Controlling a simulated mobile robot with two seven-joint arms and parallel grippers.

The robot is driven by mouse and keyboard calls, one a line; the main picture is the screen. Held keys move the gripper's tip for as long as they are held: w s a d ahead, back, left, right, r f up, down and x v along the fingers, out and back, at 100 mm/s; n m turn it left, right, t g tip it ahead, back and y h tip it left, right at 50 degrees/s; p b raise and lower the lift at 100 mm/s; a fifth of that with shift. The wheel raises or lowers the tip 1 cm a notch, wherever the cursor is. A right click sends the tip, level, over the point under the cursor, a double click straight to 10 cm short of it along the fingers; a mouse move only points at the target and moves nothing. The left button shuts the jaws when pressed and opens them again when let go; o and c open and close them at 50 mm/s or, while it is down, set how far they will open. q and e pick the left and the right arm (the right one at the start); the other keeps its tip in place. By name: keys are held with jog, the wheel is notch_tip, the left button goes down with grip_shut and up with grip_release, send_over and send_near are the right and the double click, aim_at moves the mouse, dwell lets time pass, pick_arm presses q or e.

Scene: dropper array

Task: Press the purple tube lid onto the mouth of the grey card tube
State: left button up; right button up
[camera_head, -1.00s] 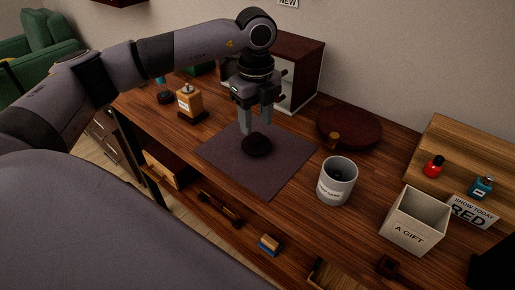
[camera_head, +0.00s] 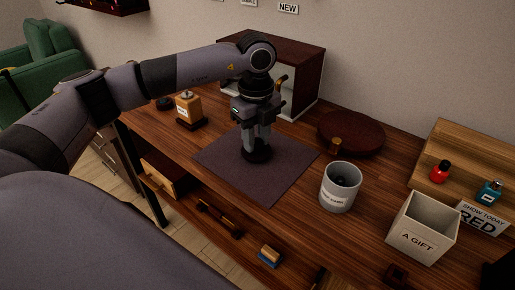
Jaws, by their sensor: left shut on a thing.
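My left gripper (camera_head: 257,148) points straight down over the dark mat, its fingers shut on a low, round, dark thing (camera_head: 257,156). This thing seems to be the purple tube lid, though its colour reads nearly black. It is at mat level, and the fingers hide part of it. My right gripper is not in view.
The mat (camera_head: 280,185) is otherwise bare. A round dark-red board (camera_head: 350,132) with a small brown piece lies behind the cylinder. A gift box (camera_head: 423,230) stands to its right.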

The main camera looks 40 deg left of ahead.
aim_at(257, 141)
pick_arm(q)
jog(key=shift+r+p, duration=1.85)
jog(key=shift+r, duration=0.7)
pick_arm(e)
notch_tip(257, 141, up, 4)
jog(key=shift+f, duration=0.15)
